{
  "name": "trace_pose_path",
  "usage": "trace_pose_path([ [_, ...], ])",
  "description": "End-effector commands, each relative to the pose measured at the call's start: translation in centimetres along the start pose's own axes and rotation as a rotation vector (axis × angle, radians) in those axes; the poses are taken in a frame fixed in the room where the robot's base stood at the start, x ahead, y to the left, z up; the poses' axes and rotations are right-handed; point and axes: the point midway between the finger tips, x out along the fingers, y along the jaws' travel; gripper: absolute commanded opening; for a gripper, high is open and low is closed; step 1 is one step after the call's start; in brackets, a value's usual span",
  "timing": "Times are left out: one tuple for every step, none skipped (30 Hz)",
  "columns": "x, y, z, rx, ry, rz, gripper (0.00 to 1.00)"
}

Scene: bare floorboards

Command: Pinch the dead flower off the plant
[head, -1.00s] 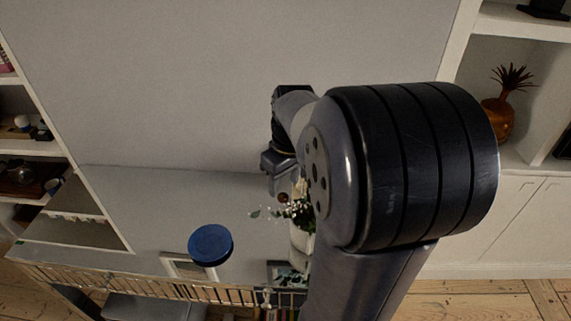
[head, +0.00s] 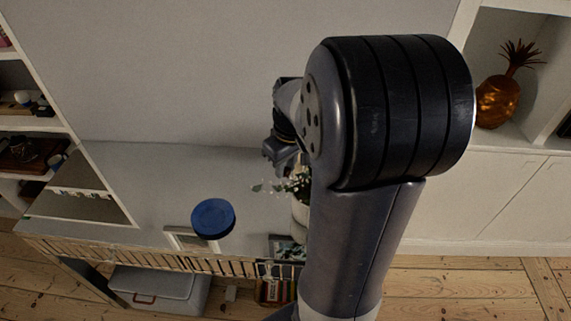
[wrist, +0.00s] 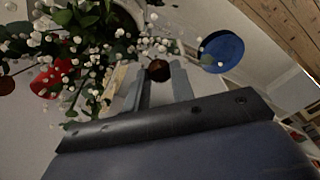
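The plant (head: 296,184) has green leaves and small white blossoms and stands in a pale pot (head: 300,213), partly hidden by my arm in the head view. In the wrist view its foliage (wrist: 85,40) fills the upper left. A round dark brown flower head (wrist: 158,70) shows at the far end of my gripper (wrist: 161,80), in line with the gap between the fingertips. The two grey fingers stand apart. Whether they touch the brown head cannot be seen. In the head view my gripper (head: 281,157) is just above the plant, and the brown head is not clearly visible.
A blue round dish (head: 213,217) stands left of the plant, next to a picture frame (head: 186,238). A red shape (wrist: 47,82) lies among or behind the foliage. White shelving with a copper pineapple ornament (head: 498,98) is at the right. The wall behind is plain.

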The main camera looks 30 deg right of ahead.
Motion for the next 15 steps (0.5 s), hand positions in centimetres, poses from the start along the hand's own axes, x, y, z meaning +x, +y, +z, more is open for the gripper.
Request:
trace_pose_path([
  [-0.01,0.0,-0.01,0.0,0.0,0.0,0.18],
  [-0.01,0.0,-0.01,0.0,0.0,0.0,0.15],
  [-0.01,0.0,-0.01,0.0,0.0,0.0,0.12],
  [-0.02,0.0,-0.01,0.0,0.0,0.0,0.1],
  [-0.02,0.0,-0.01,0.0,0.0,0.0,0.07],
  [-0.02,0.0,-0.01,0.0,0.0,0.0,0.04],
  [-0.02,0.0,-0.01,0.0,0.0,0.0,0.01],
  [-0.02,0.0,-0.01,0.0,0.0,0.0,0.0],
  [-0.02,0.0,-0.01,0.0,0.0,0.0,0.0],
  [-0.02,0.0,-0.01,0.0,0.0,0.0,0.0],
  [-0.02,0.0,-0.01,0.0,0.0,0.0,0.0],
  [-0.02,0.0,-0.01,0.0,0.0,0.0,0.0],
  [-0.02,0.0,-0.01,0.0,0.0,0.0,0.0],
  [-0.02,0.0,-0.01,0.0,0.0,0.0,0.0],
  [-0.02,0.0,-0.01,0.0,0.0,0.0,0.0],
])
